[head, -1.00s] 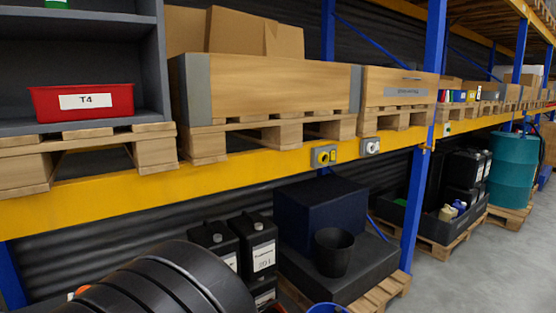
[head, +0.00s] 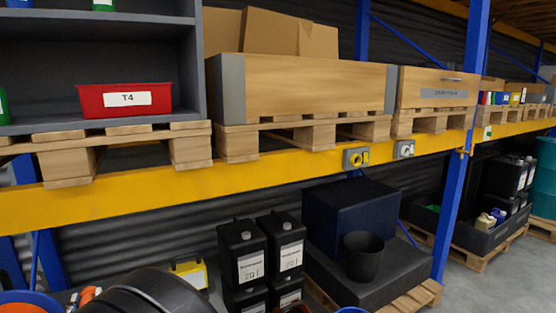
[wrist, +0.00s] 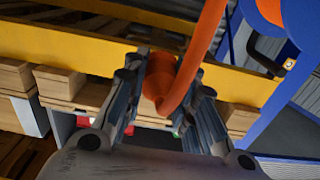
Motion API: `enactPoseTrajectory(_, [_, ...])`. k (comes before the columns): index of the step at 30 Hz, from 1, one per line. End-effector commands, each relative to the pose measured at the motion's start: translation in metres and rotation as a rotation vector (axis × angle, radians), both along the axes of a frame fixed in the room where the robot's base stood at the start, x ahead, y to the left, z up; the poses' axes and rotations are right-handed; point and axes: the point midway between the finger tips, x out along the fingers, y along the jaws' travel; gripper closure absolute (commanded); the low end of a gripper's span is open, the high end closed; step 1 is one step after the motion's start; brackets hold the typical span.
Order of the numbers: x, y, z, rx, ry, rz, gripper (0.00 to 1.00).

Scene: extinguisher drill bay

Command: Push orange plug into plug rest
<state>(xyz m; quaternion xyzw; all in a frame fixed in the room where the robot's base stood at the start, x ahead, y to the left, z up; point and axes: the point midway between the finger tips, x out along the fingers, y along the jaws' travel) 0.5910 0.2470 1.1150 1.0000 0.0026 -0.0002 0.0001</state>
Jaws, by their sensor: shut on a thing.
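My gripper (wrist: 160,108) is shut on the orange plug (wrist: 158,76) in the wrist view, with a finger on each side of it. A thick orange cable (wrist: 208,40) runs from the plug up out of the picture. The plug's front end is partly hidden between the fingers. In the head view, a small orange part (head: 86,294) shows at the lower left beside my dark arm; I cannot tell whether it is the plug or cable. I cannot make out the plug rest for certain in either view.
Black canisters (head: 243,255) and a dark bucket (head: 363,256) stand below. A blue, orange-rimmed round thing (head: 22,302) is at lower left.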

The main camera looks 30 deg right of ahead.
Motion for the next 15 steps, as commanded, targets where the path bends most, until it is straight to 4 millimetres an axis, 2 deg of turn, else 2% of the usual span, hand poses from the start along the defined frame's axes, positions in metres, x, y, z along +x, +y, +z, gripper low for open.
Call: enactPoseTrajectory(15, [0.0, 0.037, -0.006, 0.0, 0.0, 0.001, 1.0])
